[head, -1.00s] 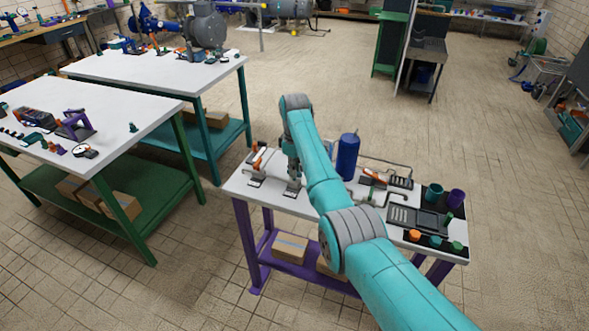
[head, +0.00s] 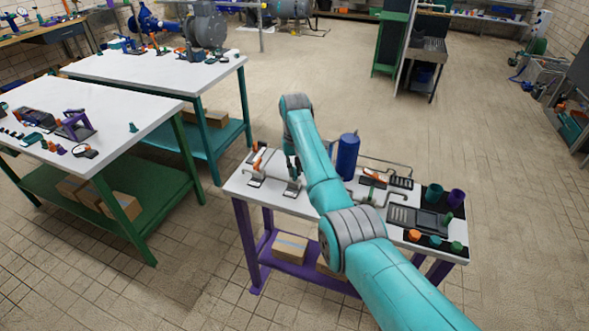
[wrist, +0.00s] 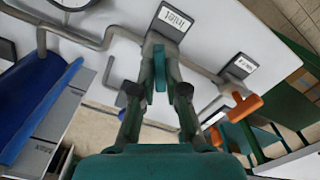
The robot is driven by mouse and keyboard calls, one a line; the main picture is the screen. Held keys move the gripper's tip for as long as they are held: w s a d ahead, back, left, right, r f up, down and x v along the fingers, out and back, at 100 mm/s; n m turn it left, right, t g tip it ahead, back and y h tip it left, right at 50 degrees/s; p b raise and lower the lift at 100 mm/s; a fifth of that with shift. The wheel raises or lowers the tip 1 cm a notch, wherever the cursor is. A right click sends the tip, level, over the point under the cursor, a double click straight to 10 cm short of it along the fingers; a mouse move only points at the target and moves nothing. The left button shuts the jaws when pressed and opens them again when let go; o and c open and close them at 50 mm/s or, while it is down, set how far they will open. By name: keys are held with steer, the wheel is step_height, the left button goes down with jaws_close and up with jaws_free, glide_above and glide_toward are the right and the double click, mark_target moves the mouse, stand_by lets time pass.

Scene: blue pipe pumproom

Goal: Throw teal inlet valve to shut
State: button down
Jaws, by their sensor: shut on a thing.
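The teal valve handle (wrist: 160,78) is a small upright lever in the wrist view, at the pipe beside a plate marked "Inlet" (wrist: 172,20). My gripper (wrist: 160,68) is closed with its dark green fingers on both sides of this handle. The handle's lower part and the valve body are partly hidden by the fingers. In the head view my gripper is at the left part of the purple-legged bench (head: 310,203), mostly behind my arm, and the teal handle cannot be made out.
An orange handle (wrist: 245,107) stands right of the gripper by another label plate (wrist: 239,66). Grey pipes (wrist: 70,32) run across the panel. A blue tank (head: 348,157) stands on the bench, close to my arm. Open floor (head: 340,75) lies behind the bench.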

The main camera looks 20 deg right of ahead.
mark_target(295, 172)
steer(key=m, duration=0.6)
steer(key=shift+m, duration=0.3)
stand_by(0.4)
steer(key=c, duration=1.2)
jaws_free()
step_height(295, 172, up, 12)
